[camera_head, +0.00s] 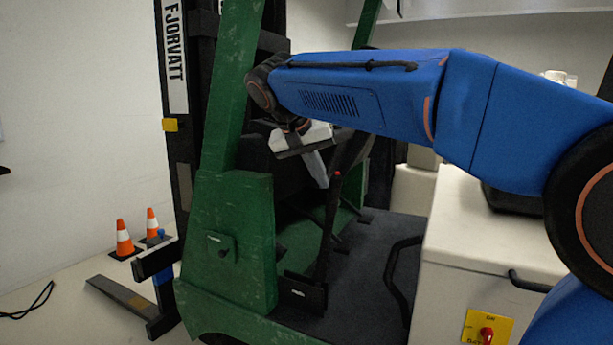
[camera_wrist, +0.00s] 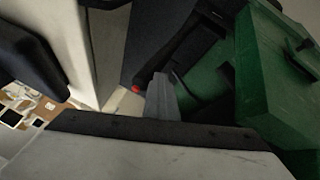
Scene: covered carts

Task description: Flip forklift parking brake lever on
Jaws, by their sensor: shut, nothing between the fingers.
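The parking brake lever (camera_head: 330,225) is a long black bar with a red tip. It stands nearly upright from a black base on the floor of the green forklift (camera_head: 235,230), leaning slightly to the right in the head view. In the wrist view the lever (camera_wrist: 187,42) runs up and right from its red tip, which is just left of my fingertips. My gripper (camera_head: 322,182) is shut and empty, its grey fingers pointing down beside the lever's top. The fingers also show in the wrist view (camera_wrist: 162,85). I cannot tell whether they touch the lever.
A white housing (camera_head: 490,225) with a yellow panel and red knob (camera_head: 487,334) stands right of the forklift floor. A black curved bar (camera_head: 392,280) rises beside it. Green posts flank the cab opening. Two orange cones (camera_head: 124,238) stand at the left by the wall.

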